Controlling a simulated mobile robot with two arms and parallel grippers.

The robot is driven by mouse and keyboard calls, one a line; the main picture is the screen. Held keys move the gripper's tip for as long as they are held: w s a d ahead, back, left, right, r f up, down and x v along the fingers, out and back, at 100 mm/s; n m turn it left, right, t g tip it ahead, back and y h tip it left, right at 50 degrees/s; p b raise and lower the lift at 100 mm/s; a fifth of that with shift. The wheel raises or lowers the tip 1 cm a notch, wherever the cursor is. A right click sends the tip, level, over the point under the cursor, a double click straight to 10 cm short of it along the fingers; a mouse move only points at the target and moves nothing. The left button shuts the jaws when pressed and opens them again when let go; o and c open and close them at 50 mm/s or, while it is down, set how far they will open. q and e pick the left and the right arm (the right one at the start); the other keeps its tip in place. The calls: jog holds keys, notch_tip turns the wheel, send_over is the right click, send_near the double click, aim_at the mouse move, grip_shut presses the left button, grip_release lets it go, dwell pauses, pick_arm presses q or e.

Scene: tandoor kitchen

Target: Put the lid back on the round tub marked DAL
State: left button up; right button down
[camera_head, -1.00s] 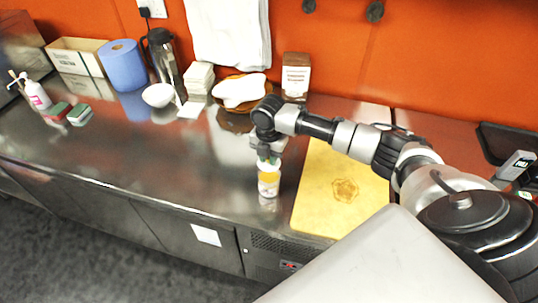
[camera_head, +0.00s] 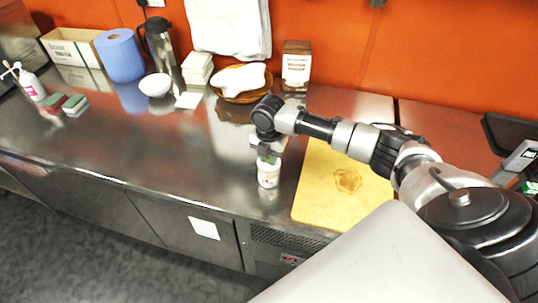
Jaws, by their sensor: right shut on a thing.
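The small round white tub (camera_head: 268,178) stands upright on the steel counter, just left of the yellow board; its marking is too small to read. My right gripper (camera_head: 268,158) points down directly over the tub and is shut on the lid. The lid is mostly hidden by the fingers, at the tub's mouth. I cannot tell whether it is fully seated. The tub's yellow contents do not show. My left gripper is not in view.
A yellow board (camera_head: 325,205) lies right of the tub. Behind are a basket with white cloth (camera_head: 240,80), a brown box (camera_head: 296,66), white stacked napkins (camera_head: 197,68), a bowl (camera_head: 155,85) and a flask (camera_head: 161,48). The counter left of the tub is clear.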

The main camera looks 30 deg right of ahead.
jog(key=shift+r+p, duration=0.1)
jog(key=shift+p, duration=0.45)
dwell(0.8)
jog(key=shift+f, duration=0.2)
dwell(0.8)
jog(key=shift+p, duration=0.45)
dwell(0.4)
jog(key=shift+c, duration=2.4)
grip_release()
jog(key=shift+r+p, duration=2.4)
jog(key=shift+r, duration=0.05)
jog(key=shift+r+p, duration=0.35)
jog(key=shift+r, duration=0.7)
